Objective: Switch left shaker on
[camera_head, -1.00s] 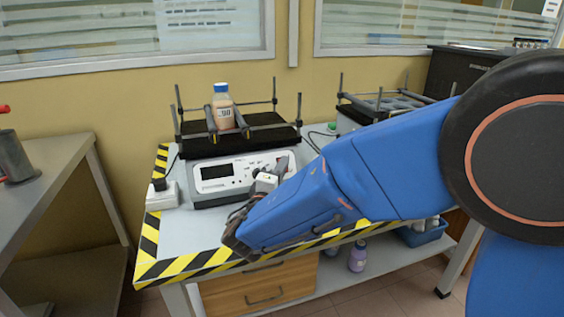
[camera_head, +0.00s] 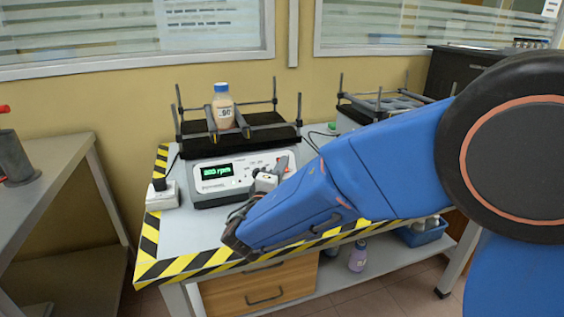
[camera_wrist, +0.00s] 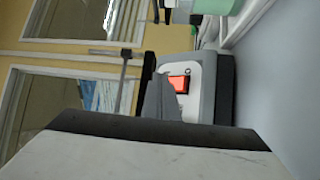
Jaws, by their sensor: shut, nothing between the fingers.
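The left shaker (camera_head: 237,178) stands on the table, and its display (camera_head: 217,171) glows green with a reading that looks like "003 rpm". A bottle (camera_head: 223,108) with a blue cap stands upright between the clamps on its black platform. My gripper (camera_head: 276,171) is shut and empty at the shaker's right side, partly hidden by my arm. In the wrist view its dark finger (camera_wrist: 161,100) is close beside the switch; I cannot tell whether it touches.
A second shaker (camera_head: 385,104) stands to the right, partly behind my blue arm. A white power box (camera_head: 161,196) sits left of the left shaker. The table edge has yellow-black tape (camera_head: 182,265). A purple-labelled bottle (camera_head: 358,256) and a blue bin (camera_head: 420,234) are below.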

